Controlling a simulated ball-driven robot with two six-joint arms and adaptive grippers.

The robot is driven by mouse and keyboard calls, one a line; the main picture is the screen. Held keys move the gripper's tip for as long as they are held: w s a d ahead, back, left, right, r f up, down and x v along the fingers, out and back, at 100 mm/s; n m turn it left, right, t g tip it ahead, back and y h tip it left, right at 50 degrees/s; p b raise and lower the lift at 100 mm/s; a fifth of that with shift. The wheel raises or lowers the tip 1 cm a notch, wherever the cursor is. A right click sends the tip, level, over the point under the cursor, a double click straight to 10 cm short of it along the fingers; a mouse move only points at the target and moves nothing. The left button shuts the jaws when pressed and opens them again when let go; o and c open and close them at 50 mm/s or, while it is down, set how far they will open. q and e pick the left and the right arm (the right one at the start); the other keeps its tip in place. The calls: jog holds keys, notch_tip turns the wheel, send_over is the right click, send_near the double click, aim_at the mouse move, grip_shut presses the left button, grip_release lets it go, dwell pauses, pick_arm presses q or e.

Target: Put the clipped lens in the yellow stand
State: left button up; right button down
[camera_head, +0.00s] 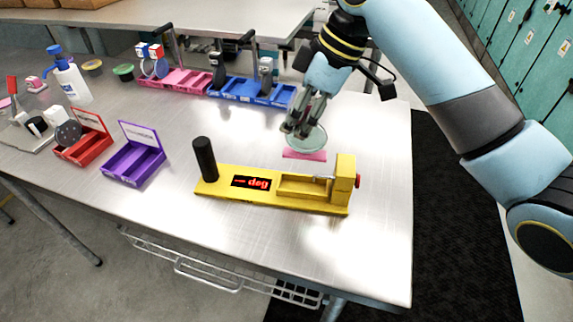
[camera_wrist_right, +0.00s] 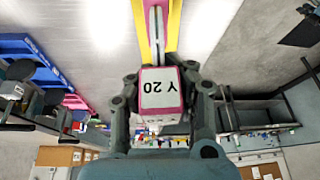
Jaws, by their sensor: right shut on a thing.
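My right gripper (camera_head: 297,130) is shut on the clip of a clipped lens above the table, behind the yellow stand. The round, pale lens (camera_head: 313,138) hangs beside the fingertips. In the right wrist view, the pink-and-white clip (camera_wrist_right: 160,88) labelled "Y 20" sits between the fingers (camera_wrist_right: 160,105), with the lens edge-on beyond it. The yellow stand (camera_head: 223,187) lies at the middle of the table, with a black post at its left, a red "deg" display, a channel and a block with a red knob at its right. My left gripper is out of view.
A pink pad (camera_head: 304,154) lies below the lens. Pink (camera_head: 177,80) and blue (camera_head: 250,93) racks stand behind. Red (camera_head: 82,150) and purple (camera_head: 134,165) trays and a white bottle (camera_head: 71,82) are at left. The table's right side is clear.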

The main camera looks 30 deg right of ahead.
aim_at(321, 125)
notch_tip(321, 125, down, 5)
jog(key=shift+s+a+f+p, duration=0.1)
jog(key=shift+s+f+p, duration=0.1)
jog(key=shift+p, duration=0.1)
notch_tip(321, 125, down, 4)
jog(key=shift+w, duration=0.1)
jog(key=shift+f, duration=0.15)
jog(key=c, duration=1.2)
grip_release()
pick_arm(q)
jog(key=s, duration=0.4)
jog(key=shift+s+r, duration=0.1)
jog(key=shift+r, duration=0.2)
pick_arm(e)
jog(key=shift+r, duration=0.4)
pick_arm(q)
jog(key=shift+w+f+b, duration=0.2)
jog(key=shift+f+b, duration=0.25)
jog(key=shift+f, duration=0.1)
pick_arm(e)
jog(key=v, duration=1.1)
jog(key=shift+d+r, duration=0.2)
jog(key=shift+r, duration=0.05)
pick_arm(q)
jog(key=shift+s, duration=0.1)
